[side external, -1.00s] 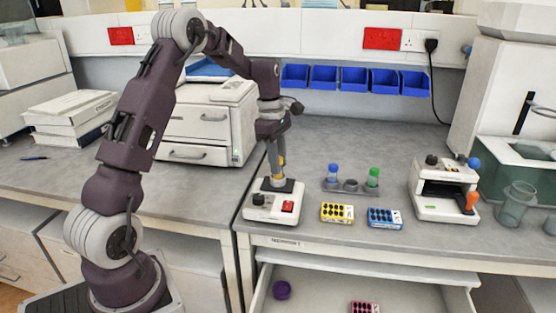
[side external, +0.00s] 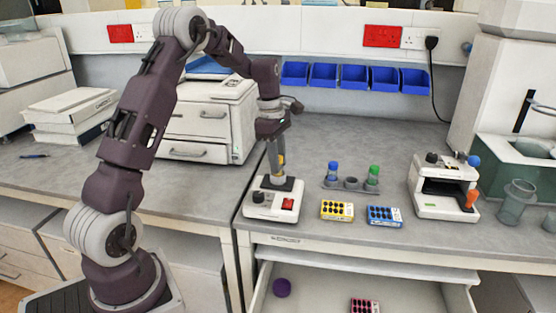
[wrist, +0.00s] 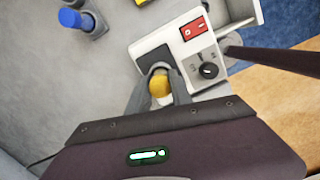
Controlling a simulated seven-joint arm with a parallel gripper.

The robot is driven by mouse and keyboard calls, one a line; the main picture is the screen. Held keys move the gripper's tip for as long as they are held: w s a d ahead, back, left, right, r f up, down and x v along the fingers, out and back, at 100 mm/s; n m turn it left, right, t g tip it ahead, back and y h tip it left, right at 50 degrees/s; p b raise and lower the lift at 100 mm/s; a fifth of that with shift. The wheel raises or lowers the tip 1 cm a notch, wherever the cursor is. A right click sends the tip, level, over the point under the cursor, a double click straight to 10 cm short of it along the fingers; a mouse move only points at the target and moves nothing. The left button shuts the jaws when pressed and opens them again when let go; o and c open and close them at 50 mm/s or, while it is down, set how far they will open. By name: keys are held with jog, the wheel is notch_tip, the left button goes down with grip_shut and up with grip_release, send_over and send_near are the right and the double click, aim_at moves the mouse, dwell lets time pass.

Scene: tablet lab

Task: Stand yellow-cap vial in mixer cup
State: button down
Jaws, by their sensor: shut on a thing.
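The yellow-cap vial (side external: 281,160) is upright between the fingers of my gripper (side external: 276,166). My gripper is shut on it, just over the black top of the mixer (side external: 262,205), a white box with a red switch. In the wrist view the yellow cap (wrist: 160,86) shows between the two grey fingertips, in front of the mixer cup (wrist: 158,68). The fingers hide most of the vial and much of the cup. I cannot tell whether the vial's base is inside the cup or just above it.
A grey rack (side external: 351,185) holds a blue-cap vial (side external: 333,171) and a green-cap vial (side external: 373,175). Yellow (side external: 337,210) and blue (side external: 384,216) blister packs lie in front. A white device (side external: 443,187) stands right. An open drawer (side external: 400,291) is below.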

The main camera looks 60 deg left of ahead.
jog(key=c, duration=0.7)
grip_release()
jog(key=shift+o, duration=0.2)
jog(key=shift+r, duration=0.1)
jog(key=shift+r, duration=4.2)
